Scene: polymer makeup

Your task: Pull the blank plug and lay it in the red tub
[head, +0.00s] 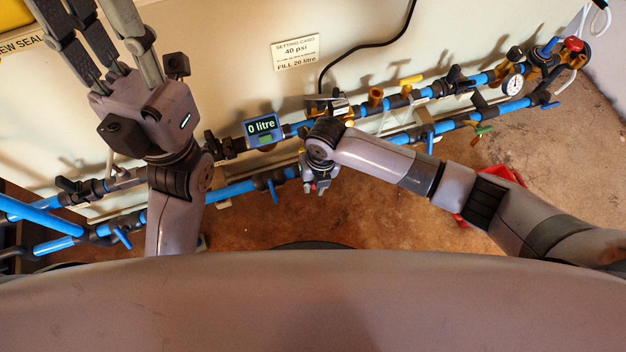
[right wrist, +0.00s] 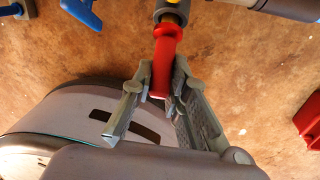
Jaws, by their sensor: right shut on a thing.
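The red blank plug (right wrist: 162,62) shows in the right wrist view, with its flared end against a grey pipe fitting (right wrist: 171,17). I cannot tell how deep it sits in the fitting. My right gripper (right wrist: 160,100) is shut on the plug's free end. In the head view my right gripper (head: 320,184) is below the lower blue pipe. The red tub (head: 507,174) is on the floor at the right, partly hidden behind my right arm; it also shows in the right wrist view (right wrist: 309,121). My left gripper (head: 90,30) is raised at upper left, empty with fingers apart, fingertips cut off.
Blue pipes (head: 232,189) with several valves run along the cream wall panel. A display (head: 262,128) reads 0 litre. A setting card (head: 296,53) is on the panel. A pressure gauge (head: 512,84) is at the right. Brown floor (head: 552,142) is open around the tub.

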